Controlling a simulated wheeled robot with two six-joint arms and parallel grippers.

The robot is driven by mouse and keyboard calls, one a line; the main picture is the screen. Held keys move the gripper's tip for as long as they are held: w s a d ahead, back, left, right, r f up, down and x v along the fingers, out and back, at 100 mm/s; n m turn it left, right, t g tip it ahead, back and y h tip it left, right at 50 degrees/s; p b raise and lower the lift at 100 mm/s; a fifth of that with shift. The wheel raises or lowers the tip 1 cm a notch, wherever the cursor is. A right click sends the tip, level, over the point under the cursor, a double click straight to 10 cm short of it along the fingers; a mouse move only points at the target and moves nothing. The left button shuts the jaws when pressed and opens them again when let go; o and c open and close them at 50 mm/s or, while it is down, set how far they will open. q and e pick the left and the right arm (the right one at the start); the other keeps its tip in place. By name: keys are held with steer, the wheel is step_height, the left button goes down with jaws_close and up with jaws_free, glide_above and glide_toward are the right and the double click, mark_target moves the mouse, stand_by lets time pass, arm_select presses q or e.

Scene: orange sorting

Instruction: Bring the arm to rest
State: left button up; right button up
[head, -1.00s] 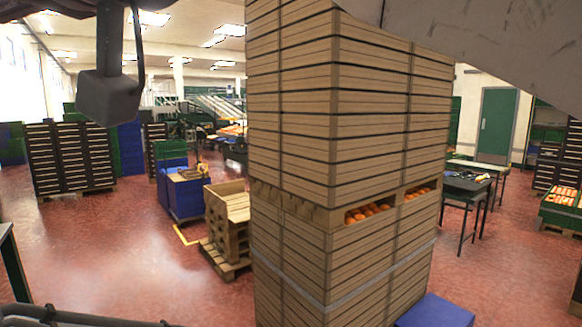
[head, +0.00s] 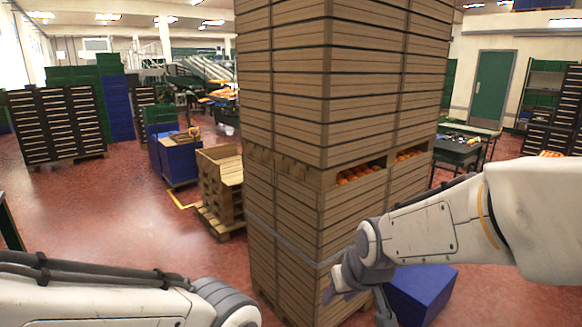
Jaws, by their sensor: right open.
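My right arm comes in from the right in the head view, and its gripper (head: 356,304) hangs low in front of the tall crate stack (head: 290,215). The right gripper is open with nothing between its fingers; its lower part is close to the bottom edge of the picture. My left arm (head: 120,295) lies along the bottom left, and its gripper is out of view.
The tall stack of wooden crates stands close in front, with oranges (head: 360,173) showing in a gap. A blue crate (head: 420,291) sits on the floor behind my right gripper. Wooden crates on a pallet (head: 220,187) stand left of the stack.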

steer(key=s+d+f+m+g+h, duration=0.2)
steer(key=s+d+f+m+g, duration=0.1)
steer(key=s+d+f, duration=0.55)
steer(key=s+a+r+n+g, duration=0.1)
steer(key=s+a+r+n, duration=0.2)
steer(key=s+a, duration=0.3)
steer(key=s+a+r+n+g+y, duration=0.1)
steer(key=s+a+r+n, duration=0.2)
steer(key=s+a, duration=0.4)
steer(key=shift+s+r+n, duration=0.15)
steer(key=shift+s+n, duration=0.1)
steer(key=shift+n, duration=0.65)
steer(key=shift+a, duration=0.15)
